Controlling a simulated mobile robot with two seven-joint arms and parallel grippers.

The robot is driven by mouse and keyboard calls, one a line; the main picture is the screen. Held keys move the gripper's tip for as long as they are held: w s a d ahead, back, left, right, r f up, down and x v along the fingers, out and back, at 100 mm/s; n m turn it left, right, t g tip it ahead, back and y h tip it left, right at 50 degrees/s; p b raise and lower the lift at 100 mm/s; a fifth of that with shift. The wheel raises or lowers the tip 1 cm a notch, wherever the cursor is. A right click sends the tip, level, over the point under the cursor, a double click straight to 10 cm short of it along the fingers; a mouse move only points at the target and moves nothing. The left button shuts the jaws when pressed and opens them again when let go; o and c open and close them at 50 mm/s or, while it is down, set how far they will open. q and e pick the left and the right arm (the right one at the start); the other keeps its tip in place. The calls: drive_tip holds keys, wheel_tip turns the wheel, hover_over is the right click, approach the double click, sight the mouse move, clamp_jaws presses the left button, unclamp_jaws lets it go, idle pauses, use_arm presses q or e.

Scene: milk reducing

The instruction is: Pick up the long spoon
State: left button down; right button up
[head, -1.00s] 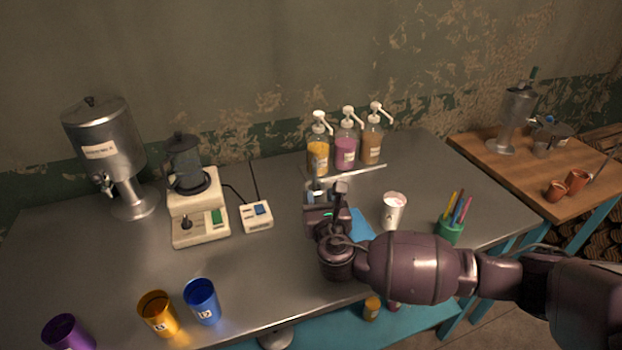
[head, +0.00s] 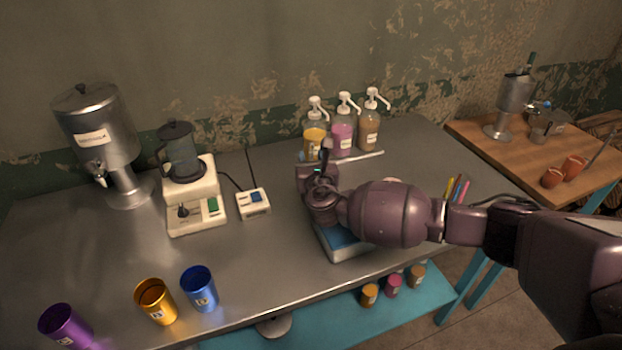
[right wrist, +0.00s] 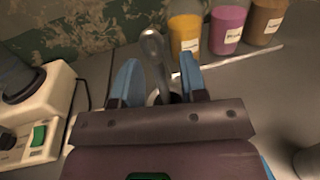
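In the right wrist view a grey metal spoon (right wrist: 153,48) with a rounded upper end stands between my right gripper's two blue fingers (right wrist: 160,70). The fingers are apart, with a gap visible beside the spoon. I cannot tell whether either finger touches it. Its lower end is hidden by the gripper body. In the head view my right gripper (head: 318,172) is above the metal table, just in front of the pump bottles, and the spoon cannot be made out clearly there. My left gripper is not in view.
Three pump bottles (head: 342,138) stand right behind the gripper. A tray with a blue inside (head: 340,240) lies under my forearm. A blender (head: 180,150) and a small switch box (head: 253,203) stand to the left. Coloured cups (head: 199,289) line the front left; the table's left-middle is clear.

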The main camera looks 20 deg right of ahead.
drive_tip(key=shift+w, duration=0.4)
drive_tip(key=c, duration=0.7)
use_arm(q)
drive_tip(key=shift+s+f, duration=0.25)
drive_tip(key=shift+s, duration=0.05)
use_arm(e)
clamp_jaws()
